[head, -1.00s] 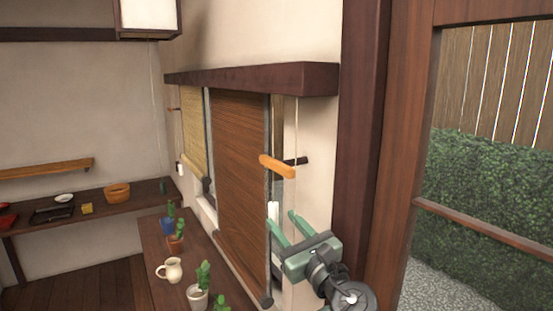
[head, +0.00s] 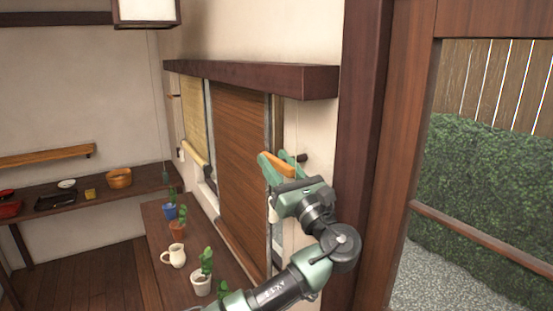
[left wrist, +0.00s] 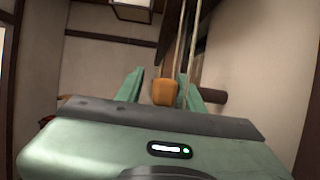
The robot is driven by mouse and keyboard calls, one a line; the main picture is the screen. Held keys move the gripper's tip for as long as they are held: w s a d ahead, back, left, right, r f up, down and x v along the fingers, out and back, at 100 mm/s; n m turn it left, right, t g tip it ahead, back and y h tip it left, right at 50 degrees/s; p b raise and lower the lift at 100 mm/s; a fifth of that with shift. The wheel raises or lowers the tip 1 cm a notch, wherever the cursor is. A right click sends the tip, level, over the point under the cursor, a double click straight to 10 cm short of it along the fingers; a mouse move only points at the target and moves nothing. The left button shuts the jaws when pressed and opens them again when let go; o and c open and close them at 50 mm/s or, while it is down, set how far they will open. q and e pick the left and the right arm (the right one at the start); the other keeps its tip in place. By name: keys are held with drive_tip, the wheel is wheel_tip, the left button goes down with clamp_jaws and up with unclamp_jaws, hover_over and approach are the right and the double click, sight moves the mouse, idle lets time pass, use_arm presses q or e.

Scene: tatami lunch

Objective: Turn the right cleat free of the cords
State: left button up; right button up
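The right cleat (head: 278,165), an orange wooden bar on a dark wall peg (head: 301,158), is beside the brown blind. My left gripper (head: 276,158) is raised to it, with its green fingers on either side of the bar. In the left wrist view the cleat's orange end (left wrist: 165,92) sits between the spread fingers, closer to the right one, with a clear gap on the left. Pale cords (left wrist: 194,45) come down beside the cleat; whether they are wrapped on it is hidden. My right gripper is not in view.
The brown blind (head: 242,160) hangs left of the gripper under a dark wooden header (head: 250,78). A dark post (head: 363,150) stands to the right. Below, a wooden counter (head: 155,225) holds potted cacti (head: 202,283) and a cream jug (head: 175,256).

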use_arm(q)
clamp_jaws()
drive_tip(key=g+h, duration=0.2)
drive_tip(key=g, duration=0.1)
drive_tip(key=shift+d, duration=0.1)
drive_tip(key=shift+g+h, duration=1)
drive_tip(key=shift+g, duration=0.3)
